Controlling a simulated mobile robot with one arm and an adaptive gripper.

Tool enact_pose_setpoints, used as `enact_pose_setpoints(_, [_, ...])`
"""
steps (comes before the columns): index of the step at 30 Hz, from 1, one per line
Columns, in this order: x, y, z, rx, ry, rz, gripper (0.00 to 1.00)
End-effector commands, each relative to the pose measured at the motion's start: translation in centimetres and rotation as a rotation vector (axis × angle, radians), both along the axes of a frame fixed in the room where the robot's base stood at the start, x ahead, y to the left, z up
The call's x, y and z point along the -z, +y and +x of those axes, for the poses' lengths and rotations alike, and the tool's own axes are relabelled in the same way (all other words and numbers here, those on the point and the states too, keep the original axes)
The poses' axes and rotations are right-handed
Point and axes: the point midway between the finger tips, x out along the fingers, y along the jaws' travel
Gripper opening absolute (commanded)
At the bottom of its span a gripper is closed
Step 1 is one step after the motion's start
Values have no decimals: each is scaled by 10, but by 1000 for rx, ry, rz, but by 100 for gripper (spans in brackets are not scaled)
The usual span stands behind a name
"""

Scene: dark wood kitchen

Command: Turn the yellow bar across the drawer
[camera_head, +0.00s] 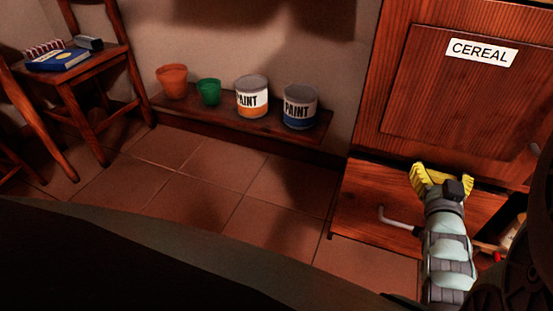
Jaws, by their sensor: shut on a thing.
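The wooden drawer (365,205) is below the cabinet, with a grey metal handle (400,224) to the left of my arm. My arm covers the middle of the drawer front.
The cabinet door (430,100) with a CEREAL label (481,52) rises above the drawer. At the left, a low shelf (215,122) holds two pots and two paint cans. A chair (85,85) stands further left. Tiled floor (200,190) between is clear.

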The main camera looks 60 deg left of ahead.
Motion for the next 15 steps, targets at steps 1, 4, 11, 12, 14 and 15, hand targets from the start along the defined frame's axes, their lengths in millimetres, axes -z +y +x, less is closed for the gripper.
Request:
enact_pose_setpoints(1, [-1, 1, 0, -2, -2, 1, 52])
enact_pose_setpoints(4, [-1, 1, 0, -2, -2, 1, 42])
enact_pose_setpoints(11, [-2, 0, 0, -1, 6, 12, 39])
enact_pose_setpoints(12, [-2, 0, 0, -1, 11, 19, 39])
enact_pose_setpoints(14, [-2, 0, 0, -1, 20, 33, 39])
enact_pose_setpoints(15, [-3, 1, 0, -2, 29, 47, 39])
